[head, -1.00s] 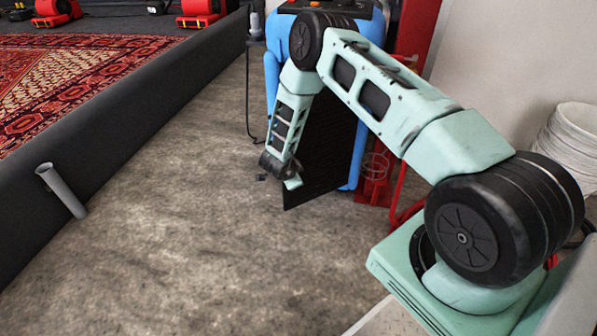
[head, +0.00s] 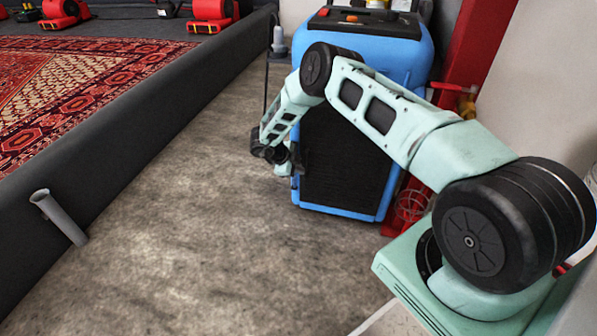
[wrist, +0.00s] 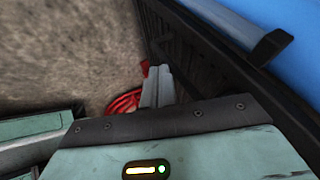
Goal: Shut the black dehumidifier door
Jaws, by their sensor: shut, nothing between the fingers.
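The black slatted dehumidifier door (head: 345,175) now lies against the front of the blue dehumidifier (head: 378,60), with blue rim showing below and to its right. Whether it is fully flush cannot be told; my arm covers its upper part. In the wrist view the door (wrist: 205,55) runs along the right of my fingers, with the blue body (wrist: 285,25) beyond it and a dark tab (wrist: 267,47) sticking out. My gripper (head: 290,168) is shut and empty at the door's left side; in the wrist view its fingers (wrist: 158,88) are close to the door, contact unclear.
A dark raised pit wall (head: 130,150) with a patterned rug (head: 75,90) runs along the left, with a grey pipe (head: 60,218) at its side. A red frame (head: 475,60) stands right of the dehumidifier. The concrete floor (head: 210,240) is clear.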

